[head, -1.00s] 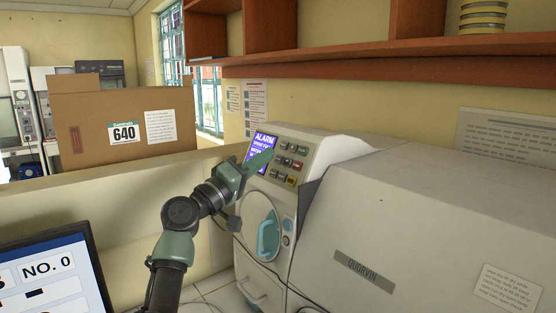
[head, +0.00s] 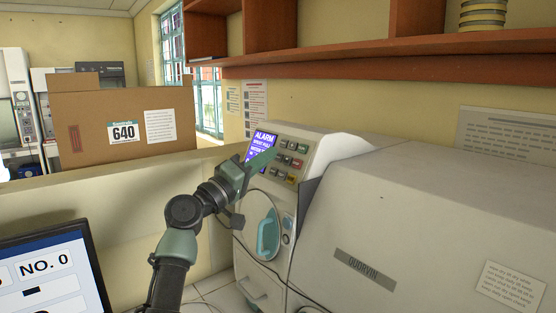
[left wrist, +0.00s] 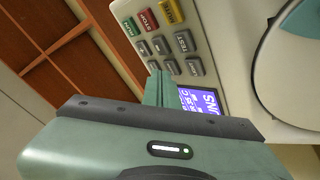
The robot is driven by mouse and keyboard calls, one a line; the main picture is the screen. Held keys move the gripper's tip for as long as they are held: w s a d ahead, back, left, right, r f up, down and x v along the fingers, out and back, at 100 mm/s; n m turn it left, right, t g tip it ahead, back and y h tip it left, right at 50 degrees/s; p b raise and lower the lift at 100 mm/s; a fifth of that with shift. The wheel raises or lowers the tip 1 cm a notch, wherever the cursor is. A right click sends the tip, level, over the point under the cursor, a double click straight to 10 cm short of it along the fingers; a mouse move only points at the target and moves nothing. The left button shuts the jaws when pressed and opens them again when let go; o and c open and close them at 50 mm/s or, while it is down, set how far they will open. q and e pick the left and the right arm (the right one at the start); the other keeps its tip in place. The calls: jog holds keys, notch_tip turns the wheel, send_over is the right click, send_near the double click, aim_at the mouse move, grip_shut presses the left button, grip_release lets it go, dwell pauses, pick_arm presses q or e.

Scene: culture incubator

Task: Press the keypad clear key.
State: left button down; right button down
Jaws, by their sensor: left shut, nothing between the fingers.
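The keypad (head: 289,160) is a small grid of keys on the sloped front panel of the white incubator (head: 350,215). It also shows in the left wrist view (left wrist: 165,40), with a green, a red and a yellow key along one edge and grey keys beside them. I cannot make out which key is marked clear. The lit blue display (head: 261,145) beside it reads ALARM. My left gripper (head: 268,157) is shut and empty, its tips at the keypad's display-side edge; they also show in the left wrist view (left wrist: 159,78), close to the grey keys. Contact is unclear.
A round door with a blue handle (head: 267,238) is below the panel. A monitor (head: 45,270) stands at the lower left. A cardboard box (head: 90,115) stands behind a low partition. A wooden shelf (head: 370,68) hangs above the incubator.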

pick_arm(q)
jog(key=shift+w+d+f+b, duration=0.15)
jog(key=shift+d+b, duration=0.1)
jog(key=shift+b, duration=0.2)
dwell(0.6)
jog(key=shift+s+a+r, duration=0.3)
jog(key=shift+s+a, duration=0.1)
jog(key=shift+a, duration=0.15)
dwell(0.3)
jog(key=a, duration=0.1)
jog(key=s+a+r+p, duration=0.2)
jog(key=shift+s+a+r, duration=0.1)
jog(key=shift+s+a, duration=0.15)
jog(key=shift+a, duration=0.15)
dwell(0.6)
